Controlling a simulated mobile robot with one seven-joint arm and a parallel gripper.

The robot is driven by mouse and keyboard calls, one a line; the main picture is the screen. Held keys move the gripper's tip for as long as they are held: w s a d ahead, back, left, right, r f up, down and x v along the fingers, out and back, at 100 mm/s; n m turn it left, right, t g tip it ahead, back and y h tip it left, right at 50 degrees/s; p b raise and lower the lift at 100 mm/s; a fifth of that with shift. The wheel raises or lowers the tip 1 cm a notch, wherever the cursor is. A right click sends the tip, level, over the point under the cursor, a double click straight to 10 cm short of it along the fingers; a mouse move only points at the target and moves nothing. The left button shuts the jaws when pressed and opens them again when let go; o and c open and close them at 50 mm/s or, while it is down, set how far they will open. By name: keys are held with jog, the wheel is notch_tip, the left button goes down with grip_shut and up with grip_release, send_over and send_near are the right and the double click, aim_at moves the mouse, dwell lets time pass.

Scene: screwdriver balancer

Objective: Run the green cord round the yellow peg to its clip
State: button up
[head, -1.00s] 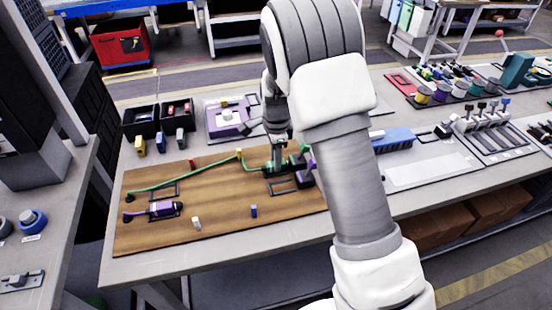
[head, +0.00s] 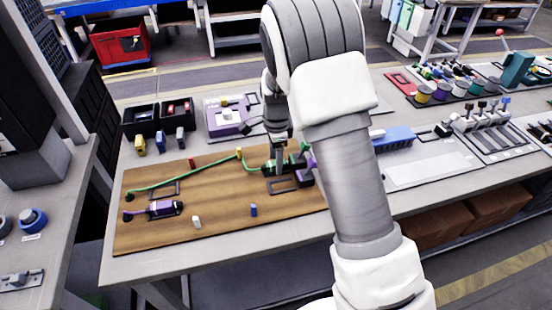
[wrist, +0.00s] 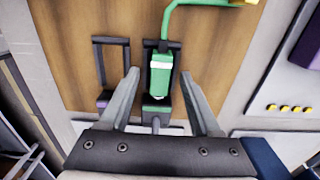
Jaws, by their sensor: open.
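The green cord (head: 195,174) runs from a dark anchor at the board's left, bends at the yellow peg (head: 239,153), and goes on toward my gripper (head: 279,172). In the wrist view, the cord (wrist: 190,3) passes against the yellow peg (wrist: 245,2) at the top, then turns down into a green plug (wrist: 160,73). The plug lies within the dark clip frame (wrist: 149,48), which has a green block (wrist: 155,112) at its near end. My gripper (wrist: 158,77) is open, one finger on each side of the plug, with visible gaps. Whether the plug is fully seated is unclear.
An empty dark frame (wrist: 97,55) with a purple block lies beside the clip. A purple plug (head: 165,208) lies at the board's left. Red (head: 192,163), white (head: 196,223) and blue (head: 253,210) pegs stand on the wooden board (head: 150,236).

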notch_tip(320, 180, up, 17)
jog(key=p, duration=0.2)
jog(key=shift+r, duration=0.15)
dwell(0.3)
jog(key=s+d+r+n+t+y+p, duration=0.1)
jog(key=s+d+r+n, duration=0.25)
jog(key=s+r, duration=0.25)
jog(key=s+d+r+n+t+p, duration=0.1)
jog(key=s+d+r+n+p, duration=0.1)
jog(key=s+d+r+n, duration=0.3)
jog(key=s+r+n+t, duration=0.1)
jog(key=s+n, duration=0.1)
jog(key=s, duration=0.3)
jog(key=s+d+r+n+t+p, duration=0.1)
jog(key=s+n, duration=0.2)
jog(key=s, duration=0.3)
jog(key=s+r+n+t+h, duration=0.1)
jog(key=s+n, duration=0.1)
jog(key=s, duration=0.3)
jog(key=shift+s+d+t+p, duration=0.3)
jog(key=shift+s, duration=0.1)
